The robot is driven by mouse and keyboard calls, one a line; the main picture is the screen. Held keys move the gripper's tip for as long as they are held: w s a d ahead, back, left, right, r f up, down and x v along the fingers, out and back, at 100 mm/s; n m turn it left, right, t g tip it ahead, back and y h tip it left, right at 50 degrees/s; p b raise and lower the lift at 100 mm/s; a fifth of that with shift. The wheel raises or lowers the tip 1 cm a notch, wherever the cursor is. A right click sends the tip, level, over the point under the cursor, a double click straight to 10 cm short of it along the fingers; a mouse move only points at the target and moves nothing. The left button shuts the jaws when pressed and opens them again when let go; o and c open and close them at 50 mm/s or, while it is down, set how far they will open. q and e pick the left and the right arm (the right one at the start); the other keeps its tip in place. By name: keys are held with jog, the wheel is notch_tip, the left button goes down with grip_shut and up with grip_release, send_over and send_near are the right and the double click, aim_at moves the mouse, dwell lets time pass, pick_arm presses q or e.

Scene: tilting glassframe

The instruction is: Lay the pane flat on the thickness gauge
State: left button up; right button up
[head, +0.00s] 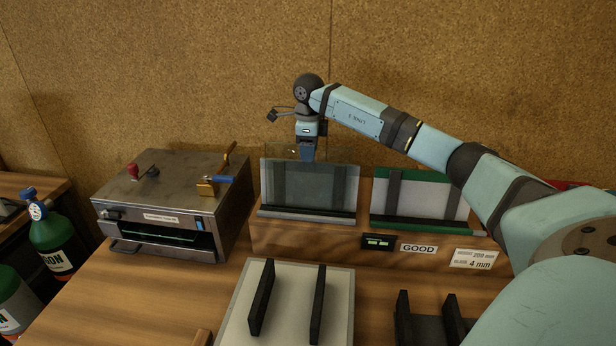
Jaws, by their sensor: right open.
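A grey-tinted, see-through pane (310,186) stands upright, leaning in the left bay of the wooden rack, with dark strips showing through it. My right gripper (307,156) points down at the pane's upper edge and is open; whether its fingers straddle or touch the glass cannot be told. A faint clear outline shows beside the gripper, above the pane. I cannot tell surely which fixture is the thickness gauge; a small display with green digits (378,243) sits on the rack's front. My left gripper is out of view.
The rack's right bay (420,195) has a green-and-white back above a GOOD label. A white plate with two black bars (341,310) lies in front. A metal box with a slot (170,205) stands left. Green bottles (52,235) are at far left.

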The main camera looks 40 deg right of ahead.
jog(key=shift+f, duration=0.65)
grip_shut()
jog(key=shift+s+r, duration=0.1)
jog(key=shift+r, duration=0.15)
dwell(0.7)
